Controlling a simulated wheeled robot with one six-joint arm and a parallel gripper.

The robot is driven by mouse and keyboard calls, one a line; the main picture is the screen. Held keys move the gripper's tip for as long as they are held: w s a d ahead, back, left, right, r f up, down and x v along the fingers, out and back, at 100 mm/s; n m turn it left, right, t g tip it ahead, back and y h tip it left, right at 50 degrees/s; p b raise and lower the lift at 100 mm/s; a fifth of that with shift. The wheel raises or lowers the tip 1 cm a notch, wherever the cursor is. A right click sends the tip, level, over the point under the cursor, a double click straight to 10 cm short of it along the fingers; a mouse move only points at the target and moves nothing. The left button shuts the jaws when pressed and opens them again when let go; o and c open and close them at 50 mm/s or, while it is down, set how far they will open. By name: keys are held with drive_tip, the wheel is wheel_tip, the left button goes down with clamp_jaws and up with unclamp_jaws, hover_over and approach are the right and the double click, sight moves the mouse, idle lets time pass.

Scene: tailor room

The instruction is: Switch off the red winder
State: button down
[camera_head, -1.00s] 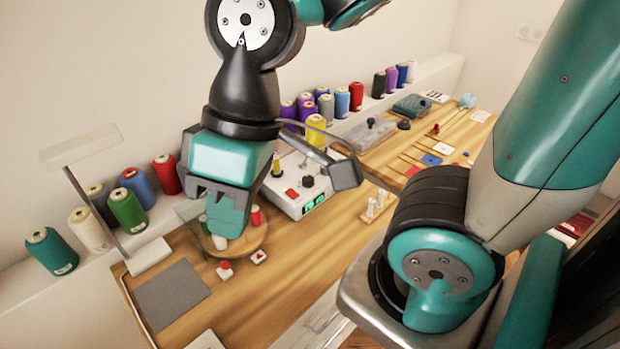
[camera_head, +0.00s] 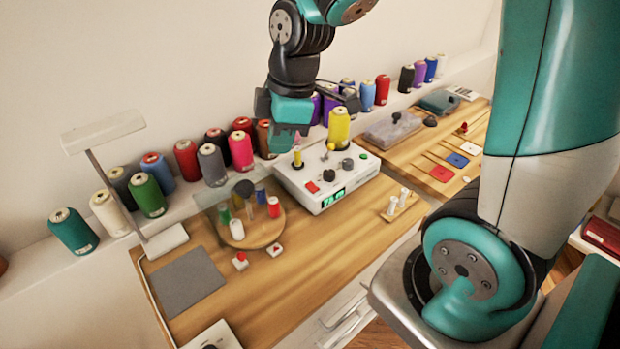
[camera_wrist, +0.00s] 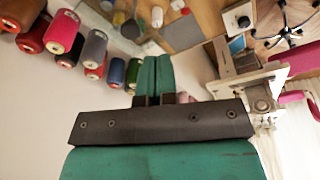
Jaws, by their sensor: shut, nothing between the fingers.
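A white winder box (camera_head: 301,203) stands on the wooden table. It carries a red switch (camera_head: 312,187), dark knobs (camera_head: 329,175), a lit green display (camera_head: 333,198) and a small green button (camera_head: 363,156). A yellow cone (camera_head: 339,128) stands at its back, and a small yellow bobbin (camera_head: 298,157) is on its left side. I cannot tell the switch's position. My gripper (camera_head: 283,143) is shut and empty, above the box's back left edge in the picture. Its closed teal fingers also show in the wrist view (camera_wrist: 153,78); the winder is not clear there.
A round wooden turntable (camera_head: 262,234) with spools under a clear cover stands left of the box. Two small red-topped buttons (camera_head: 240,261) (camera_head: 275,249) are in front of it. Thread cones (camera_head: 188,160) line the back ledge. A lamp (camera_head: 167,240) stands left.

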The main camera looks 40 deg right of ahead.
sight(309, 184)
drive_tip(key=w+d+f+n+h, duration=0.1)
drive_tip(key=w+d+f+n, duration=0.1)
drive_tip(key=d, duration=0.4)
drive_tip(key=w+d+f+n+h, duration=0.1)
drive_tip(key=w+d+f+n, duration=0.2)
drive_tip(key=d+f, duration=0.1)
drive_tip(key=shift+w+d+f, duration=0.25)
drive_tip(key=shift+d, duration=0.65)
drive_tip(key=f, duration=0.4)
drive_tip(key=w+f+p, duration=0.1)
drive_tip(key=f, duration=0.9)
drive_tip(key=shift+w+a+p, duration=0.1)
drive_tip(key=shift+w+p, duration=0.25)
